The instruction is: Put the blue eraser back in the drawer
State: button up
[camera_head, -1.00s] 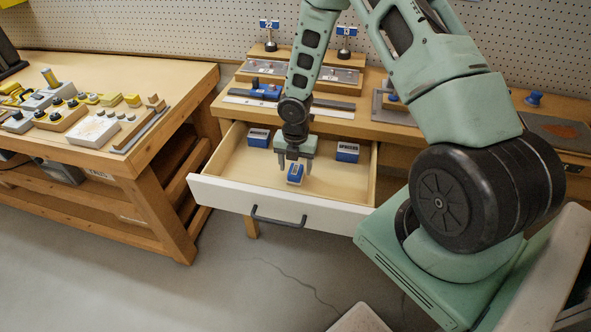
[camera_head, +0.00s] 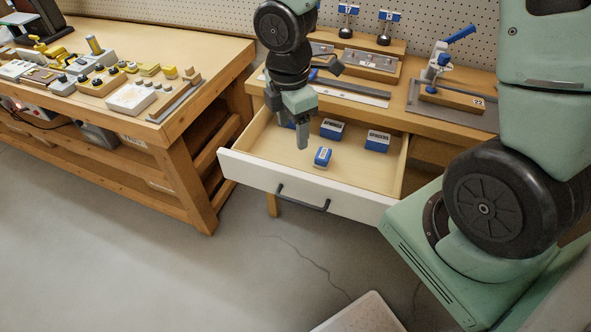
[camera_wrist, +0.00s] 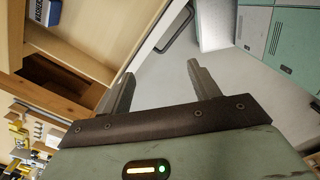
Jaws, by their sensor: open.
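The blue eraser (camera_head: 323,157), a small blue block with a white top, lies on the floor of the open drawer (camera_head: 255,170), near its front panel. My gripper (camera_head: 302,145) is above the drawer, to the left of the eraser and apart from it. One finger shows clearly in the head view. In the wrist view my gripper (camera_wrist: 160,82) has its fingers spread with nothing between them. The eraser is not visible there; the drawer's wooden inside (camera_wrist: 85,35) fills the upper left.
Blue-and-white boxes stand farther back in the drawer: a middle box (camera_head: 332,129), a right box (camera_head: 377,140) and one partly hidden behind my gripper. The bench top (camera_head: 400,106) behind holds rulers and a blue-handled clamp (camera_head: 440,60). A cluttered table (camera_head: 215,60) stands left.

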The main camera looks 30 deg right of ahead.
jog(key=s+a+r+m, duration=0.4)
jog(key=s+a+m, duration=0.1)
jog(key=s, duration=0.3)
jog(key=s+a+r+m+y, duration=0.1)
jog(key=s+a+r+m, duration=0.3)
jog(key=s, duration=0.5)
jog(key=shift+a+m, duration=0.45)
jog(key=shift+m, duration=0.05)
